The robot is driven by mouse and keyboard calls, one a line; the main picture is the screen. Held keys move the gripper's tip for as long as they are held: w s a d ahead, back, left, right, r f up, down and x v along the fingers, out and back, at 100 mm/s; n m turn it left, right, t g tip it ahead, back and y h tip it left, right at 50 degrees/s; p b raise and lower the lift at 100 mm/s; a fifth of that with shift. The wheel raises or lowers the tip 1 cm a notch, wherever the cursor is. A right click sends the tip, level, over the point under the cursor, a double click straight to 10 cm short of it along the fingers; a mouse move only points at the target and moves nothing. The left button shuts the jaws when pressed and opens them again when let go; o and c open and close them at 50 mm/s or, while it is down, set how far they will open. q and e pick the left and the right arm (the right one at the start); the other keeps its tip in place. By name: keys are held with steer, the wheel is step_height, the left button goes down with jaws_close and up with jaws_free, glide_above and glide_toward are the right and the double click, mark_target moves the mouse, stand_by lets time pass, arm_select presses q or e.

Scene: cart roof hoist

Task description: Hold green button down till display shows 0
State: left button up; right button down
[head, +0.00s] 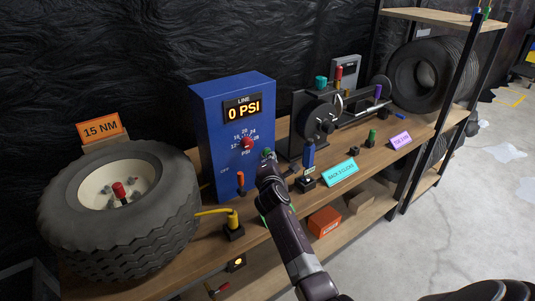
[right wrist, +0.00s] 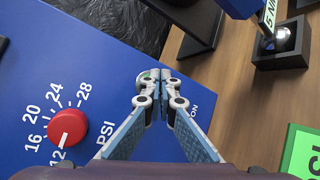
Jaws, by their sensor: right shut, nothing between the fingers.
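The green button (head: 267,152) is on the box's front at the right, partly covered by my right gripper. My right gripper (head: 266,161) is shut and empty, its tips at the button; the tips also show in the right wrist view (right wrist: 160,76). I cannot tell whether the button is pressed. My left gripper is not in view.
A tire (head: 120,222) with an orange "15 NM" sign (head: 101,128) is at left. A dark machine (head: 315,115) and a teal sign (head: 342,173) are to the right.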

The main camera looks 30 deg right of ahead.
steer(key=shift+s+p, duration=0.3)
steer(key=shift+s, duration=0.3)
steer(key=s+p, duration=0.2)
steer(key=s, duration=0.1)
steer(key=s+p, duration=0.1)
steer(key=s, duration=0.1)
steer(key=shift+d, duration=0.25)
stand_by(0.3)
